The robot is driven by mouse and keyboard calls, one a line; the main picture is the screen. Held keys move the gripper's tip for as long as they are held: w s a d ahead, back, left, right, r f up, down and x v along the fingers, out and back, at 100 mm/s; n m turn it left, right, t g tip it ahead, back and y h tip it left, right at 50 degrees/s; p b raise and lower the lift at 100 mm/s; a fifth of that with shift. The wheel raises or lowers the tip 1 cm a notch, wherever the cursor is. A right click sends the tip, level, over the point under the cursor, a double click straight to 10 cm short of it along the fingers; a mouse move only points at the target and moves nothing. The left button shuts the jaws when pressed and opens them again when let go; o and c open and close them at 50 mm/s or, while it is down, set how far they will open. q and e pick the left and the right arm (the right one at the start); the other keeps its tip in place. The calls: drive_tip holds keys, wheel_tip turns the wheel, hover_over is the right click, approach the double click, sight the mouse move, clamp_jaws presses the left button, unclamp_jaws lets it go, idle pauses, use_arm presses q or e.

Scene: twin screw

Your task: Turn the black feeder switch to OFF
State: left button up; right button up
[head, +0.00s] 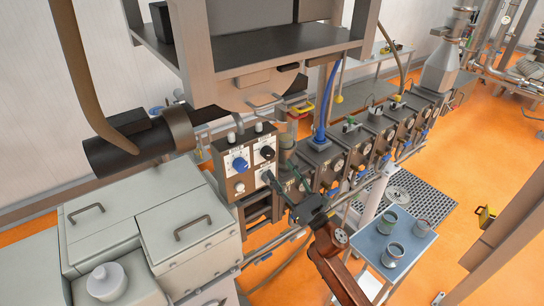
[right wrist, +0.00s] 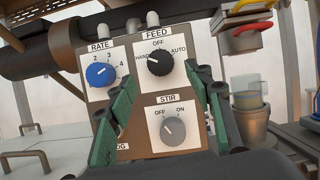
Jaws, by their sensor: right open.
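The black feeder switch (right wrist: 159,62) sits under the FEED label at the top right of the control box (right wrist: 125,45). Its white mark points left, toward HAND; OFF is at the top and AUTO at the right. In the head view the switch (head: 267,153) is on the box's front face. My right gripper (right wrist: 162,74) is open, its green fingers on either side of the switch in the wrist view. The gripper also shows in the head view (head: 281,180), just in front of the box. I cannot tell contact. My left gripper is not in view.
A blue RATE knob (right wrist: 100,74) is left of the switch and a grey STIR knob (right wrist: 173,131) below it. A glass vessel (right wrist: 249,92) stands right of the box. A cart with metal cups (head: 392,252) stands at the lower right. Orange floor (head: 470,150) is open beyond.

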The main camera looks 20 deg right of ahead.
sight(271, 157)
drive_tip(key=p+x, duration=0.1)
drive_tip(key=x, duration=0.4)
drive_tip(key=shift+w+r+p, duration=0.1)
drive_tip(key=shift+r+p, duration=0.05)
drive_tip(key=shift+p, duration=0.2)
drive_tip(key=shift+w+a, duration=0.25)
drive_tip(key=shift+w, duration=0.35)
drive_tip(key=shift+c, duration=0.6)
drive_tip(key=c, duration=1)
drive_tip(key=shift+c, duration=0.2)
